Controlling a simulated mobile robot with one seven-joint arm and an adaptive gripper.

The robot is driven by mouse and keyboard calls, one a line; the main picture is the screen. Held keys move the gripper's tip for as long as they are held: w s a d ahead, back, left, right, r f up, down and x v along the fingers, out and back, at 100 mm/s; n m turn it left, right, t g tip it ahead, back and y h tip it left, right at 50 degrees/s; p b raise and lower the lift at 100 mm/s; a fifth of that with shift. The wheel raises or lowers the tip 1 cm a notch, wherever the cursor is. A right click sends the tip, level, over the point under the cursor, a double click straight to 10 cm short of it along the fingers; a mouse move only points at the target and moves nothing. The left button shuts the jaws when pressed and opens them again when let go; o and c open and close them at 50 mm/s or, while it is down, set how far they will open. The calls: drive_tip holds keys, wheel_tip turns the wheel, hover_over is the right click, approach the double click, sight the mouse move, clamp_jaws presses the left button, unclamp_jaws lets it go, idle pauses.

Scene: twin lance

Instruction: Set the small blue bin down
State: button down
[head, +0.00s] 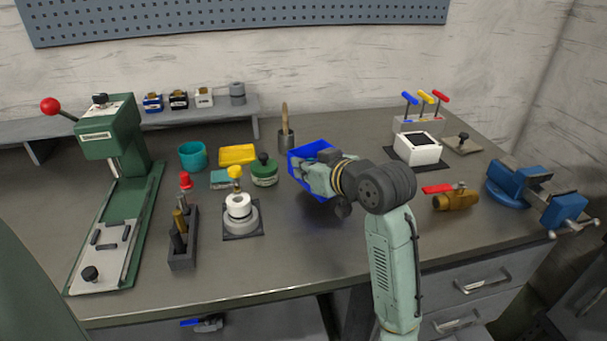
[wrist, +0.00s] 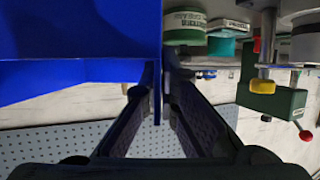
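The small blue bin (head: 310,149) is near the middle of the bench in the head view, partly hidden behind my gripper (head: 312,172). It appears tilted and a little above the bench top, with a dark shadow below. In the wrist view the bin (wrist: 80,30) fills the upper left. One of its thin walls runs between the two fingers of my gripper (wrist: 161,80), which close on it from both sides. The bin's underside and its exact height above the bench are hidden.
A white box (head: 416,149), a brass valve (head: 455,200) and a blue vise (head: 520,190) stand right. The bench front (head: 310,250) is clear.

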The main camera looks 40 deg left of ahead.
sight(304, 185)
drive_tip(key=shift+w+a+f, duration=0.1)
drive_tip(key=shift+w+a, duration=0.05)
drive_tip(key=shift+w, duration=0.05)
drive_tip(key=shift+f+p, duration=0.4)
drive_tip(key=shift+f, duration=1.25)
drive_tip(key=shift+f, duration=0.2)
drive_tip(key=c, duration=1.8)
unclamp_jaws()
drive_tip(key=shift+r, duration=0.3)
drive_tip(key=b+v, duration=0.2)
drive_tip(key=v, duration=1)
